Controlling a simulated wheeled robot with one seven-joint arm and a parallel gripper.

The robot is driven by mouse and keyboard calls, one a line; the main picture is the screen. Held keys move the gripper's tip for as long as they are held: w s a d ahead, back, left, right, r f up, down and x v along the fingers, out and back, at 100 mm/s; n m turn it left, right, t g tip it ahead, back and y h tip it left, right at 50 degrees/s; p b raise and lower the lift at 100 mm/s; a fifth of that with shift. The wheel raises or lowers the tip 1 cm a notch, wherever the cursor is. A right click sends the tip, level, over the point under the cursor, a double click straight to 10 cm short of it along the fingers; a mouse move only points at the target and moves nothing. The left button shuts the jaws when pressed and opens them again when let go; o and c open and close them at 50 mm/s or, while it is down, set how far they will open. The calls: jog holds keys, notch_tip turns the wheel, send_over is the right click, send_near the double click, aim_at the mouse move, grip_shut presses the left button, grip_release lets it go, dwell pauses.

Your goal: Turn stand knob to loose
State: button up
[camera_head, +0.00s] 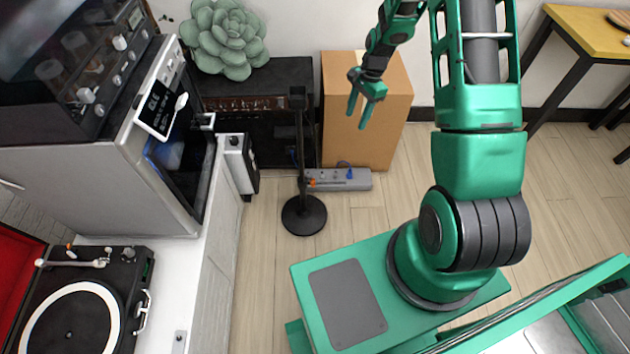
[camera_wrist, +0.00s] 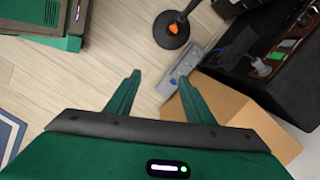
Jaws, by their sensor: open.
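The black stand (camera_head: 303,215) has a round base on the floor and a thin upright pole. A small orange knob (camera_head: 312,183) sits low on the pole; which way it is turned cannot be told. My gripper (camera_head: 357,117) is open and empty, in front of the cardboard box, above and to the right of the knob in the head view. In the wrist view, my gripper (camera_wrist: 160,79) has its fingers spread, with the stand base (camera_wrist: 163,40) and orange knob (camera_wrist: 174,28) beyond them, apart from the fingers.
A cardboard box (camera_head: 385,135) stands behind and beside my gripper. A grey power strip (camera_head: 350,181) lies on the floor right of the stand. A black cabinet (camera_head: 245,105) bears a green succulent (camera_head: 225,40). A turntable (camera_head: 80,305) is at lower left. Floor before the stand is clear.

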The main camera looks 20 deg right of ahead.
jog(key=w+a+f+m+y, duration=0.15)
jog(key=a+f, duration=0.25)
jog(key=f, duration=0.8)
jog(key=m+y, duration=0.1)
jog(key=m, duration=0.3)
send_near(313, 183)
jog(key=d+x, duration=0.1)
jog(key=x, duration=0.8)
jog(key=shift+w+f, duration=0.3)
jog(key=shift+w, duration=0.25)
jog(key=shift+d, duration=0.1)
jog(key=c, duration=1)
